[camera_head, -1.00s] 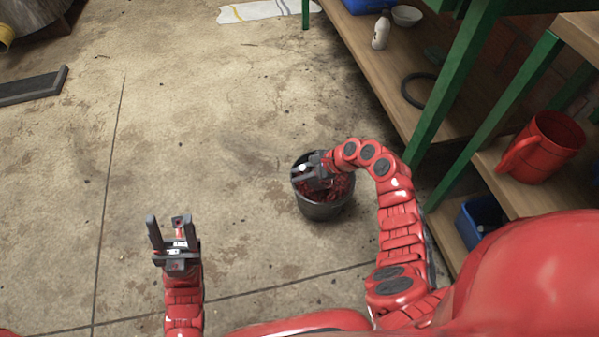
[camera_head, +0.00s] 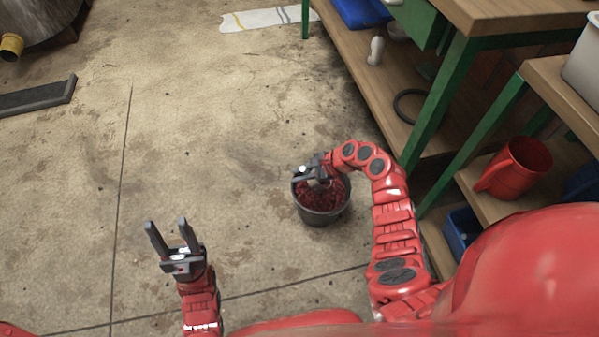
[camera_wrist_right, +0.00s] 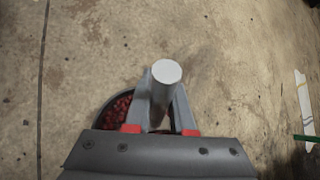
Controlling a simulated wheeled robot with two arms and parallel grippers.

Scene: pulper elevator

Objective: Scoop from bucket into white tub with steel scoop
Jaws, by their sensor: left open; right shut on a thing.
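The dark bucket (camera_head: 322,217) stands on the floor with red fruit inside. My right gripper (camera_head: 306,173) is over its far left rim, shut on a pale round-ended handle (camera_wrist_right: 166,74), which I take as the steel scoop's. The scoop's bowl is hidden. In the right wrist view the bucket's rim (camera_wrist_right: 104,103) and red fruit show behind the gripper (camera_wrist_right: 160,115). My left gripper (camera_head: 168,226) is open and empty above the floor at lower left. A whitish tub (camera_head: 585,65) stands on the wooden bench at the upper right, cut off by the picture edge.
A red jug (camera_head: 513,168) and a blue container (camera_head: 461,231) sit on shelves at right. A green-legged bench (camera_head: 480,95) runs along the right, with a black ring (camera_head: 408,106) on its lower shelf. The floor left of the bucket is clear.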

